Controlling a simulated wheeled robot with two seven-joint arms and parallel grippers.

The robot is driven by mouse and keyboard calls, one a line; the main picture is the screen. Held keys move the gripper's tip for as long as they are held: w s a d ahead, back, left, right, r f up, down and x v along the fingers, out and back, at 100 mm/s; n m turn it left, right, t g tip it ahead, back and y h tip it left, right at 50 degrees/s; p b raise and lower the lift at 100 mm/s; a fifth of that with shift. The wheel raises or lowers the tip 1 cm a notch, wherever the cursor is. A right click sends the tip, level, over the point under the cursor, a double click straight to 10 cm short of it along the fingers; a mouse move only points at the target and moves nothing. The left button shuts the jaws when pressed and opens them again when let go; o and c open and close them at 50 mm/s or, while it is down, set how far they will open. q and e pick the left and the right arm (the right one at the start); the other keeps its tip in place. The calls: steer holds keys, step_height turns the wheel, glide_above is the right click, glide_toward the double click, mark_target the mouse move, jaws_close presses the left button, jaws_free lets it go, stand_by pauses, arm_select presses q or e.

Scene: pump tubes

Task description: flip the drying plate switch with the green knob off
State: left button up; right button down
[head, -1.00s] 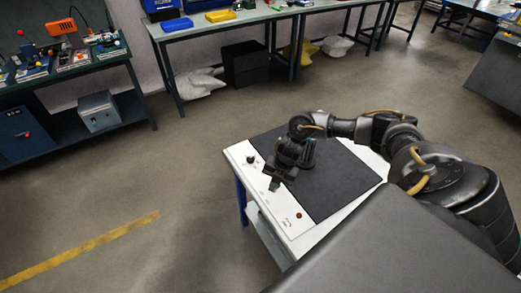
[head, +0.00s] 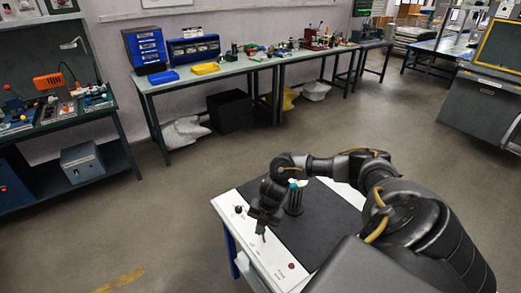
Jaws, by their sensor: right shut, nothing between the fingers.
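The drying plate (head: 325,219) is a flat black surface on a white-topped stand. A white control panel (head: 274,262) runs along its left edge. A black knob (head: 238,210) stands at the panel's far end, and a small red spot (head: 291,266) is near its near end. My right gripper (head: 262,225) points down over the middle of the panel, shut and empty. A small green bit, likely the green knob (head: 263,236), shows right at its fingertips. I cannot tell whether they touch or how the switch is set. My left gripper is not in view.
Workbenches with blue bins (head: 146,50) and a yellow box (head: 205,69) line the back wall. Another bench with tools (head: 57,117) stands at the left. The floor between the benches and the plate stand is open.

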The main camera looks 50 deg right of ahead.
steer(key=shift+a+r, duration=0.15)
steer(key=shift+r, duration=0.05)
step_height(320, 180, up, 9)
steer(key=w, duration=0.2)
steer(key=shift+r, duration=0.15)
stand_by(0.5)
stand_by(0.5)
